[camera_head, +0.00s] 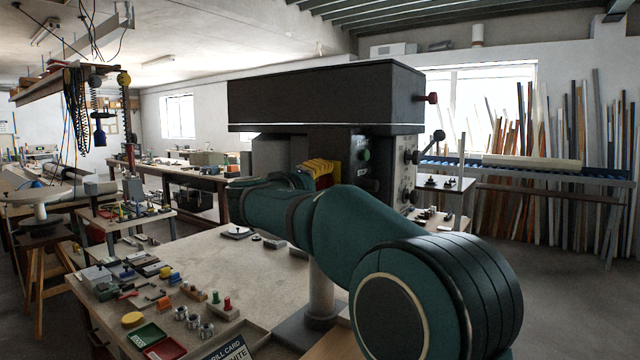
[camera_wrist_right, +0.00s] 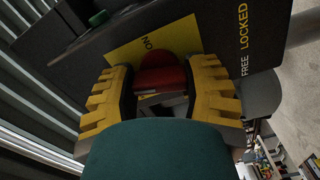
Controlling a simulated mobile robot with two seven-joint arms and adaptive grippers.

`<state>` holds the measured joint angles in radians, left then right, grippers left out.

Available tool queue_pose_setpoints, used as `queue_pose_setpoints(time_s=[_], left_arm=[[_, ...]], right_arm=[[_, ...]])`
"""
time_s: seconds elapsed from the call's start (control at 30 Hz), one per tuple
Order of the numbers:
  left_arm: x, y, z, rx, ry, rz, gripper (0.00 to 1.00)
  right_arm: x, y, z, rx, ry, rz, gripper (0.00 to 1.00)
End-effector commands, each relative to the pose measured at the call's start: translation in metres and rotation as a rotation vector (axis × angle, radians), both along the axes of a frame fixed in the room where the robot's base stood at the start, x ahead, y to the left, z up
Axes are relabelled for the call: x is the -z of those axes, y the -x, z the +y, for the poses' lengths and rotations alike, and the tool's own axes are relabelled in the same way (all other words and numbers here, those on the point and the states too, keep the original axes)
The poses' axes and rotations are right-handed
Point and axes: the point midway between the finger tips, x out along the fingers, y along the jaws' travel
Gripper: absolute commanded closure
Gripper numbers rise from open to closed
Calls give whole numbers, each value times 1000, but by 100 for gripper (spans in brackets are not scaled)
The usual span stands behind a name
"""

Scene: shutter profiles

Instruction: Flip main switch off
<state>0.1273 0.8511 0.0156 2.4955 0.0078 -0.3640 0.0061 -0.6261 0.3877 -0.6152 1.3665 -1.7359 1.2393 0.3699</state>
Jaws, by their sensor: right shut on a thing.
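The main switch is a red knob (camera_wrist_right: 162,72) on a yellow plate (camera_wrist_right: 128,48) marked "ON", on the dark face of a drill press (camera_head: 325,95). My right gripper (camera_head: 321,168) is up at the front of the drill press, its yellow fingers just showing above my teal arm. In the right wrist view my right gripper (camera_wrist_right: 165,98) has one yellow finger on each side of the red knob and is shut on it. My wrist hides the knob's lower part, and the knob's exact angle is hard to tell. My left gripper is not in view.
A green button (camera_head: 364,154) sits right of my right gripper on the machine. A lever with a black ball (camera_head: 438,136) sticks out at its right. The workbench (camera_head: 190,262) below holds small parts and trays, with bare room in its middle.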

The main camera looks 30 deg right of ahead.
Motion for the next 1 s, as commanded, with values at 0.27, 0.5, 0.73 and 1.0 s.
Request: queue_pose_setpoints(time_s=[0.27,0.5,0.73,1.0], left_arm=[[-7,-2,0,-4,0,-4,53],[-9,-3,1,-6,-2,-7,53],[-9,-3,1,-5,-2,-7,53],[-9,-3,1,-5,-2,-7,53]], right_arm=[[-1,0,1,-1,74,180,86],[0,0,1,-1,108,260,86],[0,0,1,-1,108,260,41],[0,0,0,-1,107,258,17]])
